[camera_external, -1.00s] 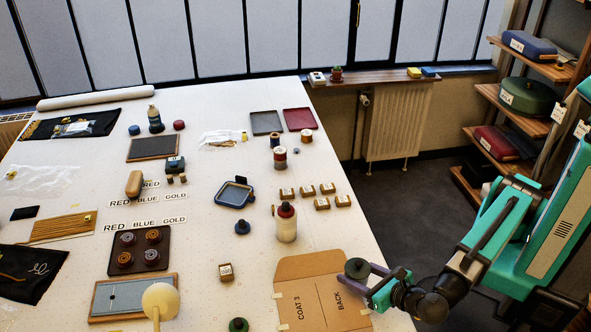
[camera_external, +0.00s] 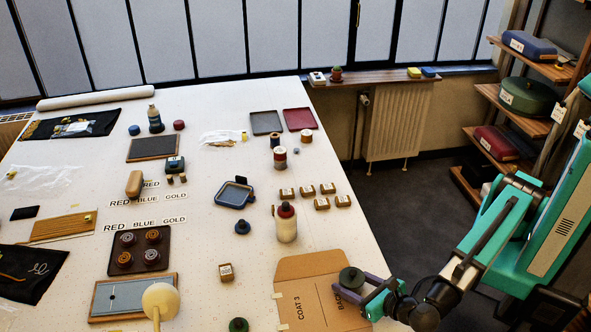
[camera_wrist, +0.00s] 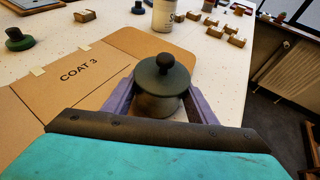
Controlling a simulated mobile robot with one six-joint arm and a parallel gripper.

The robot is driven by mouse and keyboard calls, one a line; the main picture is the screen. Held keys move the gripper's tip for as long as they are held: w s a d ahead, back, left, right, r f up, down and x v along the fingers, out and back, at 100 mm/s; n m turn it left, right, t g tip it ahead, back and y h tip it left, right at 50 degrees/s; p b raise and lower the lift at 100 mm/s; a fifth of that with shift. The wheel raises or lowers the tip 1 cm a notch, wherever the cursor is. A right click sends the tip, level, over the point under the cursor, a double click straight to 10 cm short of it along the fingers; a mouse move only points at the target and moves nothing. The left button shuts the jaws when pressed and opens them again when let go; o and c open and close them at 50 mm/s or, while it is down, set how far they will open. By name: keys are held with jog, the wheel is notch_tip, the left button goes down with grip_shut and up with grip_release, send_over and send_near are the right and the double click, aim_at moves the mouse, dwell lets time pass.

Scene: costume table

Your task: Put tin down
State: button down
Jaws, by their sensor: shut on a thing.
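The tin (camera_external: 351,278) is a small round dark green container with a knobbed lid. My gripper (camera_external: 362,287) is shut on it, with one purple finger on each side. In the wrist view the tin (camera_wrist: 161,88) stands upright between the fingers, over the right part of a brown cardboard pattern (camera_wrist: 62,83) marked COAT 3. The same pattern (camera_external: 300,275) lies at the table's near right edge in the external view. I cannot tell whether the tin's base touches the cardboard.
A white bottle with a red top (camera_external: 286,223) stands behind the pattern. Several small labelled wooden blocks (camera_external: 322,203) lie farther back. A green knobbed object (camera_external: 238,325) is at the front edge. The table's right edge (camera_external: 385,255) is close to my arm.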

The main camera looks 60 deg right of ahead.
jog(key=c, duration=0.8)
grip_release()
jog(key=shift+f, duration=0.1)
jog(key=shift+o, duration=0.2)
jog(key=b+v, duration=0.2)
jog(key=v, duration=1)
